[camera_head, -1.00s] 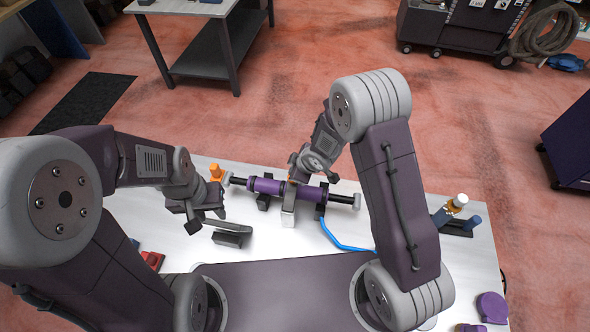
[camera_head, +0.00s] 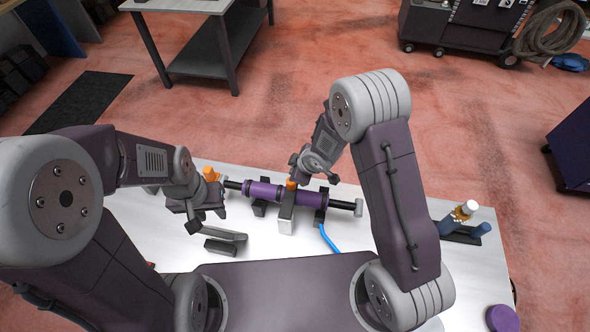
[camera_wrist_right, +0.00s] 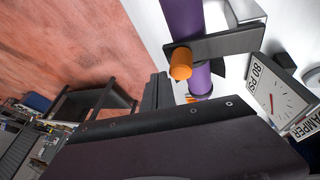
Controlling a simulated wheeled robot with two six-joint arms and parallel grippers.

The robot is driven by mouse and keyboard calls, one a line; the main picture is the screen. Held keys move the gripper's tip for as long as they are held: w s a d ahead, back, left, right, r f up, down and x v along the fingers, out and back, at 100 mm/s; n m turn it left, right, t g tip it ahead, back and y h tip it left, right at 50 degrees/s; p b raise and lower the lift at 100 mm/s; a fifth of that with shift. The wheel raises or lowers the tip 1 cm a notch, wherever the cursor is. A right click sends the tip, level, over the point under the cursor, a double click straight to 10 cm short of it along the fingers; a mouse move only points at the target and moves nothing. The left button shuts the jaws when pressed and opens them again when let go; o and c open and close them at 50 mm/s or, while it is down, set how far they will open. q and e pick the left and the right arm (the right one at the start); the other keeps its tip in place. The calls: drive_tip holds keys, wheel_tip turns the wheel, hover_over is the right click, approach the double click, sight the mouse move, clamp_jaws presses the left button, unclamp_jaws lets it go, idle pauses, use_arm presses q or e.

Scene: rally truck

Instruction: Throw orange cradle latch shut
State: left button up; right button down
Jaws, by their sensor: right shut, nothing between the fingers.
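The purple damper (camera_head: 262,190) lies across dark cradle supports on the bench; it also shows in the right wrist view (camera_wrist_right: 182,17). A dark latch bar (camera_wrist_right: 215,47) lies across the damper. The orange latch knob (camera_wrist_right: 181,63) stands at the bar's end; in the head view the knob (camera_head: 291,184) is just below my right gripper (camera_head: 301,172). That gripper is shut and empty, close to the knob; contact cannot be told. Its dark fingers (camera_wrist_right: 157,93) show beside the knob in the wrist view. My left gripper (camera_head: 212,228) is open and empty over the bench, left of the damper.
A dark block (camera_head: 220,248) lies below my left gripper. An orange-topped item (camera_head: 211,174) stands at the damper's left end. A blue hose (camera_head: 328,239) runs from the cradle. Bottles (camera_head: 466,211) stand at right. A pressure gauge card (camera_wrist_right: 277,98) is near the damper.

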drive_tip(key=shift+f, duration=0.1)
idle(0.3)
drive_tip(key=shift+s+a+f+b, duration=0.1)
drive_tip(key=shift+s+f+b, duration=0.35)
drive_tip(key=shift+b, duration=0.5)
drive_tip(key=shift+s, duration=0.3)
drive_tip(key=shift+r+p, duration=0.3)
drive_tip(key=shift+r, duration=0.05)
drive_tip(key=w+d+r+p, duration=0.5)
drive_tip(key=w+r+p, duration=0.2)
drive_tip(key=r+p, duration=0.2)
drive_tip(key=shift+d+r+p, duration=0.35)
drive_tip(key=shift+p, duration=0.65)
